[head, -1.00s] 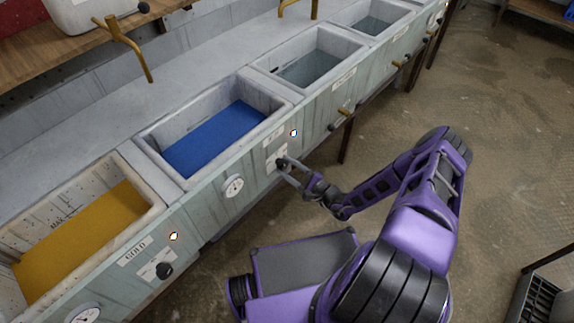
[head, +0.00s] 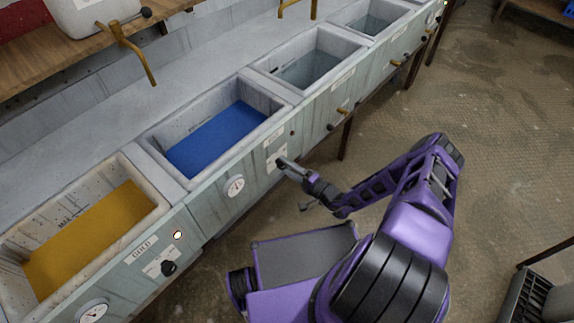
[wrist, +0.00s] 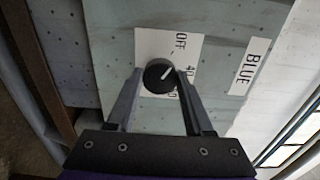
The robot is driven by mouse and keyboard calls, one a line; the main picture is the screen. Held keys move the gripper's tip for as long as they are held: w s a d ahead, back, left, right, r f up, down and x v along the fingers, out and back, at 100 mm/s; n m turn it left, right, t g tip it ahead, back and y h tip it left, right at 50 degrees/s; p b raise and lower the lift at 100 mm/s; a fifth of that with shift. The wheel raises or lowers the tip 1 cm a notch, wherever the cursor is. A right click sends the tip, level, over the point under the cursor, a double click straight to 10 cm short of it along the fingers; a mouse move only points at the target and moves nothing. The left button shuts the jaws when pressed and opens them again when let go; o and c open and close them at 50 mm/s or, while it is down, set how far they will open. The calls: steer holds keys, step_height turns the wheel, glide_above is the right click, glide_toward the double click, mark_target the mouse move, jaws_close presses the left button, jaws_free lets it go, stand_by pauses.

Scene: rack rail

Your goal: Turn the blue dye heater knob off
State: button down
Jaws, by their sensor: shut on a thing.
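The blue dye heater knob (wrist: 158,77) is a round black dial on a white plate (wrist: 150,45) marked OFF, 40 and other partly hidden figures. Its white pointer line slants up and right, roughly towards the OFF mark. The BLUE label (wrist: 249,66) is to the right of it. My gripper (wrist: 160,84) has one finger on each side of the knob and is shut on it. The indicator lamp (head: 293,132) above the plate is dark.
The gold dye basin (head: 150,180) is at the left, with its own black knob (head: 168,268) and a lit lamp (head: 178,234). A round gauge (head: 235,187) sits left of my gripper. Brass taps (head: 343,111) stick out of the panel at the right. The floor in front is open.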

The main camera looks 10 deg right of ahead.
stand_by(0.5)
steer(key=shift+c, duration=1.4)
jaws_free()
steer(key=shift+d, duration=0.1)
